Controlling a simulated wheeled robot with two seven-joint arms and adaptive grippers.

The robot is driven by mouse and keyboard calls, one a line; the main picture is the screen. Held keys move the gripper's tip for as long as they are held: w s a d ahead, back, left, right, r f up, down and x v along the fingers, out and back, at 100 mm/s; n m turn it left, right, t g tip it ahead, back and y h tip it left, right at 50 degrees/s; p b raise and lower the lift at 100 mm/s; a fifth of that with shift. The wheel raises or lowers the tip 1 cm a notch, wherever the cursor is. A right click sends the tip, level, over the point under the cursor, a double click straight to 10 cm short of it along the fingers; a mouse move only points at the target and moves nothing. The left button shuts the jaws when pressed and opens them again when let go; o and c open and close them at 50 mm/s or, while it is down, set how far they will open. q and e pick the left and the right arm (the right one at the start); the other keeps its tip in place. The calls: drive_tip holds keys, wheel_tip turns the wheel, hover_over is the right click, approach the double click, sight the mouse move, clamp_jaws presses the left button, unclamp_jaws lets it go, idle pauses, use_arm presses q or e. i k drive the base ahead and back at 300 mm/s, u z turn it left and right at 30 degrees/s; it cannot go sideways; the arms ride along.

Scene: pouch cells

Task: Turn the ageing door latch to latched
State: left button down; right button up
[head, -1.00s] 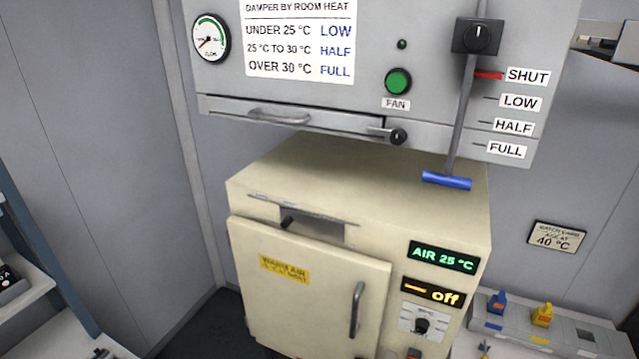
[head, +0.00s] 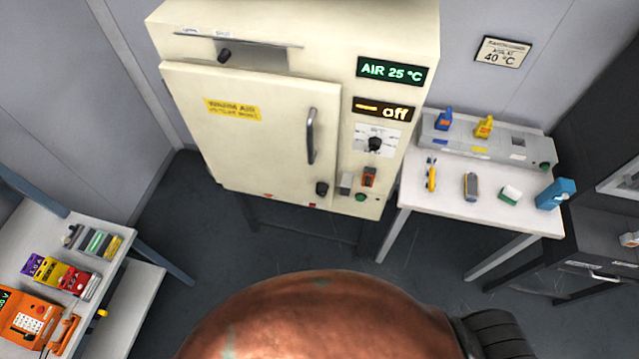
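The cream ageing oven (head: 300,30) stands against the back wall. Its door (head: 240,130) looks closed and carries a yellow warm-air label. A grey vertical bar handle (head: 311,135) is at the door's right side. A small dark knob (head: 321,188) sits at the door's lower right corner; it may be the latch, but its setting is too small to read. Small red marks (head: 312,205) show below it. Neither of my grippers is in view.
A green display (head: 391,71) reads AIR 25 °C and an amber one (head: 383,110) reads off. A dial (head: 375,144) and switches are below. A white table (head: 430,205) with small tools stands right, a white bench (head: 120,235) left. The floor (head: 230,245) before the oven is clear.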

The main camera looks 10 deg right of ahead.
sight(321, 189)
drive_tip(key=z, duration=1.4)
drive_tip(key=k, duration=1)
drive_tip(key=u, duration=1.15)
drive_tip(key=i, duration=0.5)
drive_tip(key=z, duration=0.05)
